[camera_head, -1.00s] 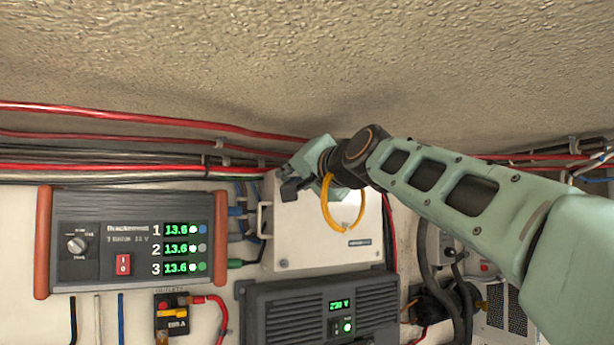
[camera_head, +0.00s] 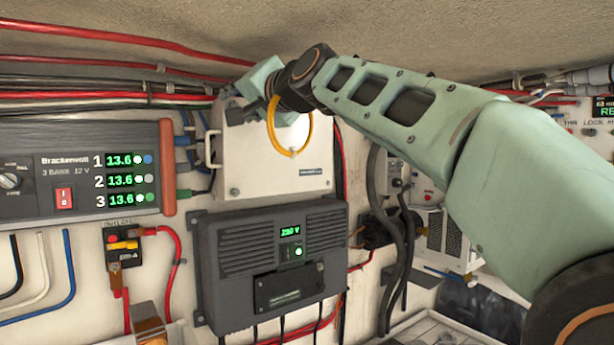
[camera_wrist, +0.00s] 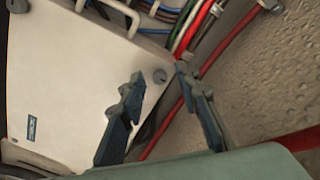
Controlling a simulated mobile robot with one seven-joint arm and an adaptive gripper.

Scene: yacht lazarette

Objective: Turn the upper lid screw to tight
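The upper lid screw (camera_wrist: 160,76) is a round grey knob near the edge of the white box lid (camera_wrist: 70,90) in the wrist view. In the head view my gripper covers the place of this screw on the white box (camera_head: 262,172). My gripper (camera_wrist: 158,73) is open, with one dark finger on each side of the screw in the wrist picture. I see gaps between the screw and both fingertips; the depth between them is unclear. In the head view my gripper (camera_head: 241,114) is at the box's upper left. The lower lid screw (camera_head: 235,192) is uncovered.
A wire handle (camera_head: 208,150) sticks out at the box's left side. Red cables (camera_head: 110,96) run close by under the textured ceiling (camera_head: 230,25). A dark inverter (camera_head: 270,265) is below, and a charger (camera_head: 80,172) with green readouts is at left.

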